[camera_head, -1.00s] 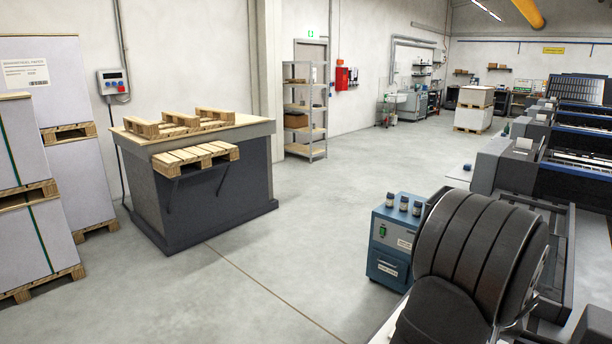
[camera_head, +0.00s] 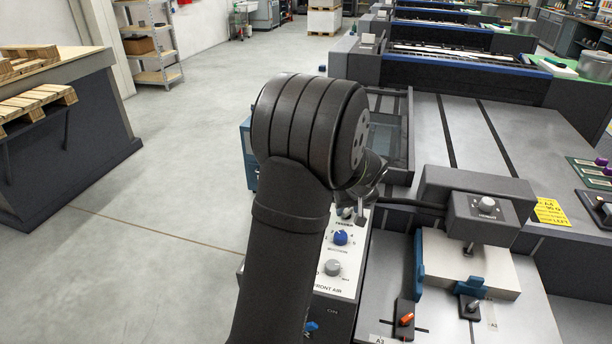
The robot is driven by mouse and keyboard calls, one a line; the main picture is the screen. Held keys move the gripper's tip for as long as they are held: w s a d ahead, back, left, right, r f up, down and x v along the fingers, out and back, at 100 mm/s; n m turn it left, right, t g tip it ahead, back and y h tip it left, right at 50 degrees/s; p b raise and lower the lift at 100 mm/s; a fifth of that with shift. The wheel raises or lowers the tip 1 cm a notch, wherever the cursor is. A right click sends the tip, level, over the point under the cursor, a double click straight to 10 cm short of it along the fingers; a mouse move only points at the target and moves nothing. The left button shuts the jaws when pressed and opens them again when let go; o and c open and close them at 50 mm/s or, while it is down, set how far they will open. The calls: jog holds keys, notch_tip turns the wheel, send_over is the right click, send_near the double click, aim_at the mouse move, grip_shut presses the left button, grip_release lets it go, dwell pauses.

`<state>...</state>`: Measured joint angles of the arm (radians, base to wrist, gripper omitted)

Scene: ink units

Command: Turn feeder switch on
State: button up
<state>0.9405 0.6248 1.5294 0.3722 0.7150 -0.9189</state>
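The feeder control panel (camera_head: 330,287) is a white face beside the press, partly hidden behind my dark arm. It carries a blue knob (camera_head: 340,237), a grey knob (camera_head: 332,267) marked for front air, and a small switch or knob (camera_head: 347,212) at its far end, under a label that seems to read "FEEDER". That end is partly covered by my arm, so the switch's setting cannot be told. My gripper is hidden behind the thick black joint of my arm; only a bit of grey metal shows past it.
A paper stack (camera_head: 465,262) with blue side guides lies right of the panel, under a dark feeder head (camera_head: 475,205). A yellow notice (camera_head: 550,212) lies further right. A blue cabinet (camera_head: 247,150) stands behind my arm. The floor on the left is open.

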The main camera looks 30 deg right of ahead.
aim_at(347, 210)
notch_tip(347, 210, up, 16)
jog(key=m+g+y, duration=0.1)
jog(key=m+g, duration=0.3)
jog(key=m, duration=0.7)
jog(key=f, duration=1.6)
jog(key=shift+w, duration=0.4)
